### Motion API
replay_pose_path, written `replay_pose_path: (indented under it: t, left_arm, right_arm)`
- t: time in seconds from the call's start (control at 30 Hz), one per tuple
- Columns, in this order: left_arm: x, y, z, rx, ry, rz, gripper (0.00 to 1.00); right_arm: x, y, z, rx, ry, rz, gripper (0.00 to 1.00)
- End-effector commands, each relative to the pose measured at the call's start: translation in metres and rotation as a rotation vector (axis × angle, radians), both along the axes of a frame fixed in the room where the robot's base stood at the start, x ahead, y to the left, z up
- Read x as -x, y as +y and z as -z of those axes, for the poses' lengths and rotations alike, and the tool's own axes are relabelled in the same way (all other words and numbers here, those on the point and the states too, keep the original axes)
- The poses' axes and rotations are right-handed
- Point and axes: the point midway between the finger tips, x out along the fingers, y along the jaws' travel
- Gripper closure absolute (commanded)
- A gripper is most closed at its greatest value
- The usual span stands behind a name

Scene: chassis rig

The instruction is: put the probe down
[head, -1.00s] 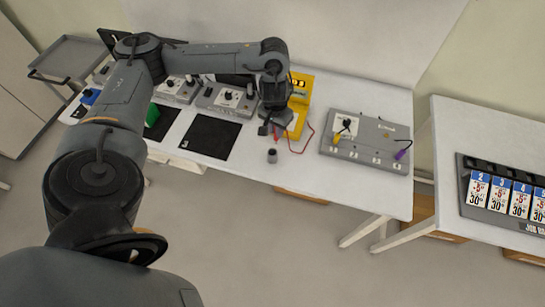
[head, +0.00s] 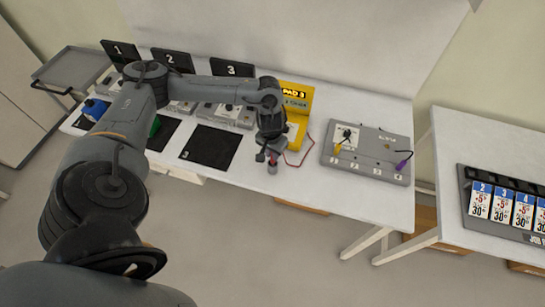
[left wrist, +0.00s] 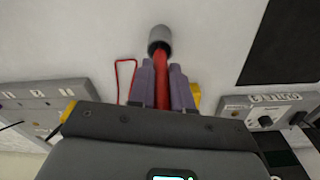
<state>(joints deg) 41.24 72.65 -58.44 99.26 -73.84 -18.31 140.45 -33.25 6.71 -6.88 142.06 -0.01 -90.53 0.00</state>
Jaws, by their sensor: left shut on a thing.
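My left gripper (head: 269,153) is shut on the red probe (left wrist: 161,68), which shows between its purple fingers in the left wrist view. The probe points down at a small grey round holder (head: 272,168) near the table's front edge. The holder (left wrist: 160,38) is at the probe's far end in the left wrist view, and the probe's end seems to be at or in its mouth. I cannot tell how deep it sits. A red lead (head: 301,158) curves on the table beside the yellow tester (head: 298,103), whose screen reads "PAD 3". My right gripper is not in view.
A grey panel (head: 372,170) with numbered positions and yellow and purple plugs lies right of the holder. Black pad 3 (head: 209,147) lies to the left. A second table (head: 480,145) with price cards stands at right. White table is bare around the holder.

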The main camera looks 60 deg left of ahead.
Motion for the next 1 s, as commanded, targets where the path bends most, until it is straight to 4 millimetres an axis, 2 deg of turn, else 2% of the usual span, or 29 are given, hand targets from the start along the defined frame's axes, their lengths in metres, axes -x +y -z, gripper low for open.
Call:
replay_pose_path:
  t: [0.1, 0.2, 0.6, 0.63, 0.77, 1.0]
  left_arm:
    - [0.001, 0.000, 0.017, 0.001, 0.003, 0.000, 1.00]
    - [0.000, -0.001, 0.026, 0.001, 0.002, 0.000, 1.00]
    - [0.000, 0.000, 0.029, 0.000, 0.001, 0.001, 1.00]
    - [0.000, 0.000, 0.029, 0.000, 0.001, 0.001, 0.78]
    - [0.000, 0.000, 0.029, 0.000, 0.000, 0.001, 0.58]
    - [0.000, 0.000, 0.029, 0.000, 0.001, 0.001, 0.56]
  right_arm:
    - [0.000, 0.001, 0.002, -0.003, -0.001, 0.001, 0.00]
    - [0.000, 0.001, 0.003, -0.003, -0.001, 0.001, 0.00]
    - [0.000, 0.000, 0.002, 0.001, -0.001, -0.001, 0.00]
    - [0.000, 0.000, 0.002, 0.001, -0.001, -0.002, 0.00]
    - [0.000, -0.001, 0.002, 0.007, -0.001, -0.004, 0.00]
    - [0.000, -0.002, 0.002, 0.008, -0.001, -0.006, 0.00]
